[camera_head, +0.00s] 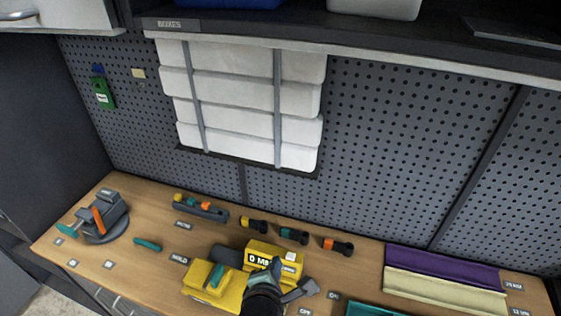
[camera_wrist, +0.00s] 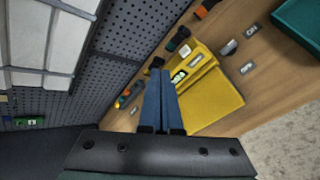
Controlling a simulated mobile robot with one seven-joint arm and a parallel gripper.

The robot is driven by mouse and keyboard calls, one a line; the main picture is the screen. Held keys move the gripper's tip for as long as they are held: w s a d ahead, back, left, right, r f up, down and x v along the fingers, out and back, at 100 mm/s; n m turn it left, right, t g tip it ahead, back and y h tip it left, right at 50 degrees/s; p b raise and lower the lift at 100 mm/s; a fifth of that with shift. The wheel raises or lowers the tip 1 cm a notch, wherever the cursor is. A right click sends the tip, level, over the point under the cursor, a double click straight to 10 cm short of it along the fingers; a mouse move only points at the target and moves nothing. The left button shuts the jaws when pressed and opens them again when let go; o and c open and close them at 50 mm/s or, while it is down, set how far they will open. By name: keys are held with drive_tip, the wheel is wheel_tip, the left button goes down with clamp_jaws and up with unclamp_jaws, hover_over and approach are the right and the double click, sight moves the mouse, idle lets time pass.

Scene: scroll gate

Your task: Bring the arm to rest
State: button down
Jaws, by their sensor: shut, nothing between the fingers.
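My gripper (camera_wrist: 160,68) is shut and empty, its two blue fingers pressed together in the wrist view. In the head view my arm's dark end covers part of the bench at the bottom centre, and the fingertips cannot be made out clearly there. The yellow machine (camera_head: 272,260) with a small display sits on the wooden bench just behind my arm's end. It also shows in the wrist view (camera_wrist: 215,100), to the right of the fingers. Whether the gripper touches the machine cannot be told.
A vise (camera_head: 103,217) stands at the bench's left end. Several dark holders with coloured tips (camera_head: 291,235) stand along the back. Purple (camera_head: 440,266) and cream (camera_head: 445,290) pieces lie at the right. White rolled slats (camera_head: 245,105) hang on the pegboard (camera_head: 400,150) below a shelf.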

drive_tip(key=w+r+m+t+b, duration=0.3)
drive_tip(key=r+m+t, duration=0.15)
drive_tip(key=r, duration=0.75)
drive_tip(key=w+r+m+t+b, duration=0.25)
drive_tip(key=r+m+b, duration=0.2)
drive_tip(key=r, duration=0.65)
drive_tip(key=s+r+m+t+y+b, duration=0.1)
drive_tip(key=s+r+m+t, duration=0.3)
drive_tip(key=r, duration=0.7)
drive_tip(key=s+d+r+m+t+b, duration=0.1)
drive_tip(key=s+r+m+t+b, duration=0.3)
drive_tip(key=s+r+m, duration=0.4)
drive_tip(key=s+r+t, duration=0.1)
drive_tip(key=s+r, duration=0.2)
drive_tip(key=r, duration=0.1)
drive_tip(key=shift+s+r+m+t+y, duration=0.3)
drive_tip(key=shift+s+y, duration=0.1)
drive_tip(key=shift+d, duration=0.1)
